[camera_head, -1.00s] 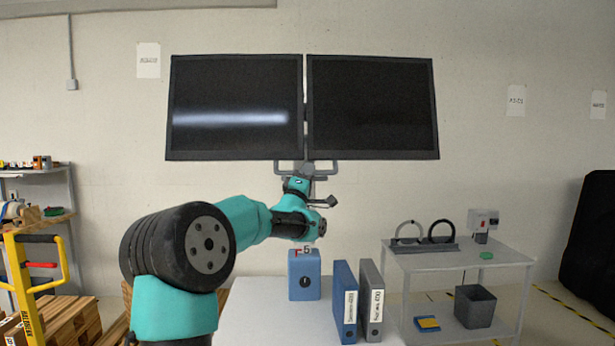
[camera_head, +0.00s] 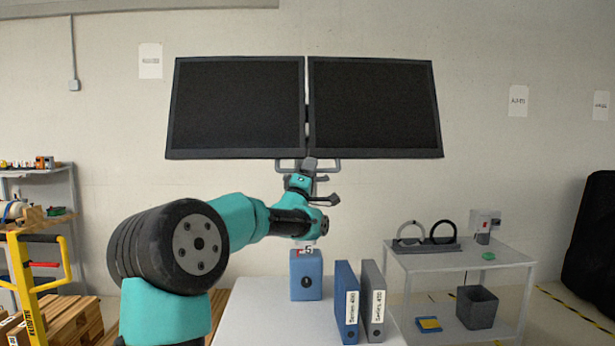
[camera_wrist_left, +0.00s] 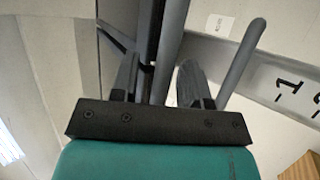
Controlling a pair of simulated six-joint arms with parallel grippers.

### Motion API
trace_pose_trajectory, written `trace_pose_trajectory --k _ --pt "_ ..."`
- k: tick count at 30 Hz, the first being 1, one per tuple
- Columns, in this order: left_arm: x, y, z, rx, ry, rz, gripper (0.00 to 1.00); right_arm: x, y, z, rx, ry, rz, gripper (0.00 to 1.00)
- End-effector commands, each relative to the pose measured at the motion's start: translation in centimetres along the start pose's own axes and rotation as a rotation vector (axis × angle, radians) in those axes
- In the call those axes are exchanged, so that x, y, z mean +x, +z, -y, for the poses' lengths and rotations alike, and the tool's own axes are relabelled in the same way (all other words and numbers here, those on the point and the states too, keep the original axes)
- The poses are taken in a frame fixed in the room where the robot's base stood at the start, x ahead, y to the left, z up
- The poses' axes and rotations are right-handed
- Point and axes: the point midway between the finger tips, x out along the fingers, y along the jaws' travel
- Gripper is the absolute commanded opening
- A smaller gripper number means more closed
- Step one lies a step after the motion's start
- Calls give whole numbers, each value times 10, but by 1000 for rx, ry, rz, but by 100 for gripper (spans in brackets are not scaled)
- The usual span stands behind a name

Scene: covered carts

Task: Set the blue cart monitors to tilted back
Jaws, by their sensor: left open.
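Two black monitors stand side by side at the centre of the head view, the left monitor (camera_head: 238,108) and the right monitor (camera_head: 374,108). Both face me; their exact tilt is hard to read. A grey handle bar (camera_head: 334,165) runs under their inner lower edges. My left gripper (camera_head: 320,182) is open just below the bar's middle. In the left wrist view, my left gripper's fingers (camera_wrist_left: 158,84) stand apart with grey and dark bars of the handle and monitor edge between or just beyond them; contact cannot be told. My right gripper is not in view.
Below my arm is a white tabletop (camera_head: 262,318) with a blue box (camera_head: 305,284), a blue binder (camera_head: 346,300) and a grey binder (camera_head: 372,300). A side table (camera_head: 455,262) with a bin (camera_head: 477,307) stands right.

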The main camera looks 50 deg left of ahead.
Motion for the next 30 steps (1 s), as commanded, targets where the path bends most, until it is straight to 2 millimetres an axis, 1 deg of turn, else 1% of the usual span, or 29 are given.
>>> trace_pose_trajectory --k 5,8,11,20,30 --pt "-7 0 0 0 -1 0 42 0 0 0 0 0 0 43" --pt "-16 0 0 0 -2 0 42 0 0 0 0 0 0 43" --pt "-30 0 0 0 -3 0 42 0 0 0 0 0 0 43" --pt "-82 0 0 0 -2 0 42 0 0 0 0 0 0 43" --pt "-144 0 0 0 -2 1 42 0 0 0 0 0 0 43"
